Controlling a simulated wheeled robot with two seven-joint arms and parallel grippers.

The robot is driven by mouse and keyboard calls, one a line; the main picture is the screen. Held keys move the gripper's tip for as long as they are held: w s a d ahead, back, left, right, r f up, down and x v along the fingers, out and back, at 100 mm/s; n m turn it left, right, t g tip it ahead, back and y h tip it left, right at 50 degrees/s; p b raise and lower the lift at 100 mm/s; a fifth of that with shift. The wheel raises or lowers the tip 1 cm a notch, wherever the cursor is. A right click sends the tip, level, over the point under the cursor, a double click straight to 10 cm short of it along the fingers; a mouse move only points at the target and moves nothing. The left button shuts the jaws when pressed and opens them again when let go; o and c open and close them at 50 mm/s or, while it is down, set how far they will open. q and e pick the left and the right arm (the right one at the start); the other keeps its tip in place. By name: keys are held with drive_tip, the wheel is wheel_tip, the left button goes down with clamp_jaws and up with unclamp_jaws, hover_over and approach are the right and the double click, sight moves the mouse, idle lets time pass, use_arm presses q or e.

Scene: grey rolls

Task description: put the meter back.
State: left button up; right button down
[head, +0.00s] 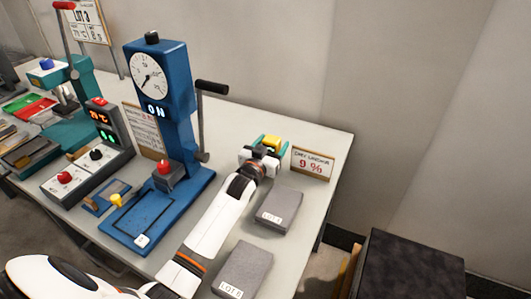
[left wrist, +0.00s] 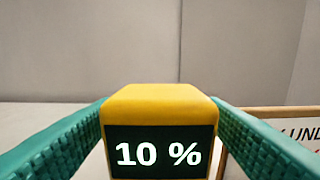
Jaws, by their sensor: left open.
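In the left wrist view the meter (left wrist: 160,139) shows a dark display reading 10 %. My left gripper (head: 266,145) is open, with one green finger on each side of the meter. In the left wrist view the fingers flank the meter, and I cannot tell whether they touch it. The meter's lower part is hidden by my gripper in the head view. My right gripper does not show.
Grey blocks marked LOT A (head: 276,212) and LOT B (head: 243,270) lie on the table (head: 318,135). A blue press (head: 178,110) with a dial and lever stands left of my arm. A dark box (head: 410,268) is at lower right.

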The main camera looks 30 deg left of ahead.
use_arm(q)
drive_tip(key=s, duration=1.1)
drive_tip(key=shift+d+f, duration=0.1)
drive_tip(key=shift+d, duration=0.2)
drive_tip(key=shift+s, duration=0.45)
